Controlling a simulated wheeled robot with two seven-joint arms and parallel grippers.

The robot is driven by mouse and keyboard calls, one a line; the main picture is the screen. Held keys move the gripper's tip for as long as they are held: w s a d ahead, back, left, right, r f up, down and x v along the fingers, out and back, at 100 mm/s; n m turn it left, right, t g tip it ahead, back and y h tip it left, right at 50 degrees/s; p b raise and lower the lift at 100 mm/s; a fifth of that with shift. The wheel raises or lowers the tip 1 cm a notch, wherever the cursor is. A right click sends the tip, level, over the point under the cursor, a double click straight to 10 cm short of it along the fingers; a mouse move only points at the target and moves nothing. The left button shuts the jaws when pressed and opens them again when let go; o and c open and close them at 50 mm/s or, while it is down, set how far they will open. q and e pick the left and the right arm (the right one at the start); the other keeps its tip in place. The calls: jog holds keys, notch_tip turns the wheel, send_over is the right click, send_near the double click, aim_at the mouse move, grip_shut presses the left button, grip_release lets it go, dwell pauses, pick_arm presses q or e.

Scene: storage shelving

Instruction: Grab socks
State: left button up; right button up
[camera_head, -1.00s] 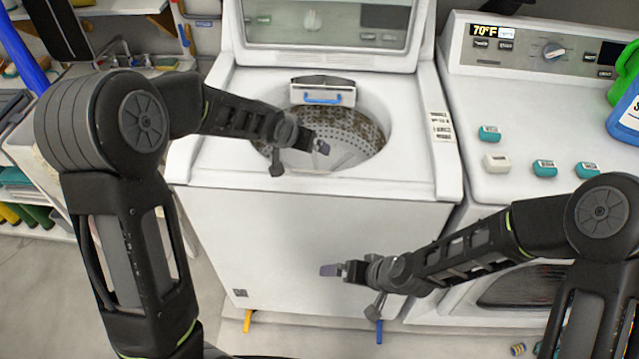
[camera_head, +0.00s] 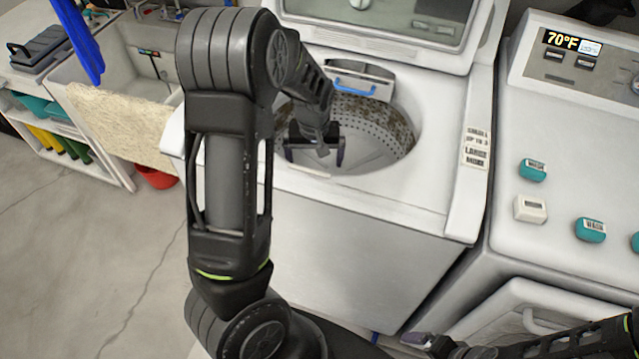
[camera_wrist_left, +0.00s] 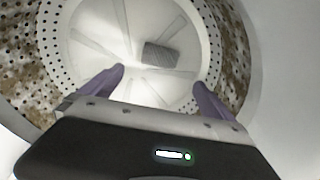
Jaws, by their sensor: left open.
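A small dark grey ribbed piece, which looks like the folded socks (camera_wrist_left: 160,54), lies on the white finned bottom of the washer drum in the left wrist view. I cannot make it out in the head view. My left gripper (camera_head: 315,152) reaches into the opening of the top-load washer (camera_head: 330,225). In the left wrist view the purple fingers of my left gripper (camera_wrist_left: 158,80) are apart with nothing between them, and the socks show beyond the fingertips. My right gripper (camera_head: 418,340) is low at the bottom edge of the head view; its jaws are unclear.
The washer's lid (camera_head: 385,20) is raised behind the opening. A perforated drum wall (camera_wrist_left: 230,60) surrounds my left gripper closely. A second machine (camera_head: 560,110) with several small boxes on top stands at right. A sink (camera_head: 135,70) is at left, with open floor before it.

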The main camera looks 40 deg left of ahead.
pick_arm(q)
jog(key=f, duration=0.4)
jog(key=w+f, duration=0.1)
jog(key=f, duration=0.1)
jog(key=shift+a+f, duration=0.3)
jog(key=shift+f, duration=0.1)
jog(key=f+p, duration=0.1)
jog(key=f, duration=0.4)
jog(key=shift+a+f, duration=0.15)
jog(key=shift+a, duration=0.05)
jog(key=shift+w, duration=0.1)
jog(key=shift+c, duration=0.3)
jog(key=c, duration=1.2)
